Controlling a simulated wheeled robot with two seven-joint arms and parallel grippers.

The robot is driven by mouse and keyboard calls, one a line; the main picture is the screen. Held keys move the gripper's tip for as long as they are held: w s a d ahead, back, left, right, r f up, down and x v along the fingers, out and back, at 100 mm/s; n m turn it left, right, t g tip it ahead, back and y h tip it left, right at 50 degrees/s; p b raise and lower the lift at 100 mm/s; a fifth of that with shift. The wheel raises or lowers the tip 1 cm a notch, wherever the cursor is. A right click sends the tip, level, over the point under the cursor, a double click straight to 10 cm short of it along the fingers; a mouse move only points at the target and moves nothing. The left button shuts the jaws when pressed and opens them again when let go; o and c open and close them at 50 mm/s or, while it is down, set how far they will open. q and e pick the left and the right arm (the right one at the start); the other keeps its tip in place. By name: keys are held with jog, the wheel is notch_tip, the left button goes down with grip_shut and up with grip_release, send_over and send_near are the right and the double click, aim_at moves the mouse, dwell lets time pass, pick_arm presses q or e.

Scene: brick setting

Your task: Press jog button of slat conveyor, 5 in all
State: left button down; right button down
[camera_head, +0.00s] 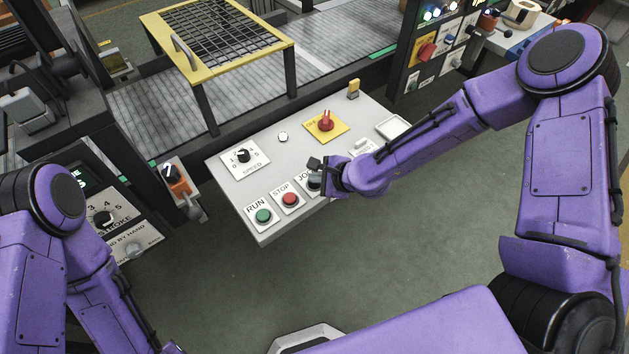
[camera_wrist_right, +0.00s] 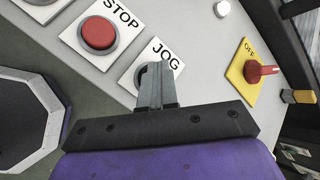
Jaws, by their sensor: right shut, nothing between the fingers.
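The JOG button's white plate (camera_wrist_right: 172,56) is on the grey control panel (camera_wrist_right: 215,50), beside the red STOP button (camera_wrist_right: 98,33). In the head view the JOG plate (camera_head: 303,178) is partly covered by my right gripper (camera_head: 315,181). My right gripper is shut and empty, and in the wrist view its fingertips (camera_wrist_right: 156,72) are over the JOG button. Only a dark edge of the button (camera_wrist_right: 139,76) shows beside the fingers; I cannot tell whether they touch it or whether it is pressed. The slat conveyor (camera_head: 150,112) runs behind the panel. My left gripper is out of view.
The green RUN button (camera_head: 264,215), speed knob (camera_head: 244,155) and red rotary switch (camera_head: 326,121) on a yellow plate share the panel. A yellow-framed mesh guard (camera_head: 290,42) stands over the conveyor. Another control box (camera_head: 115,215) is at left. The floor (camera_head: 390,240) in front is clear.

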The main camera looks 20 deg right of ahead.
aim_at(317, 185)
jog(key=shift+f, duration=0.1)
dwell(0.3)
jog(key=shift+r+p, duration=0.75)
jog(key=shift+r, duration=0.1)
notch_tip(317, 185, up, 5)
jog(key=p, duration=0.4)
jog(key=shift+r+p, duration=0.1)
jog(key=shift+p, duration=0.3)
dwell(1.9)
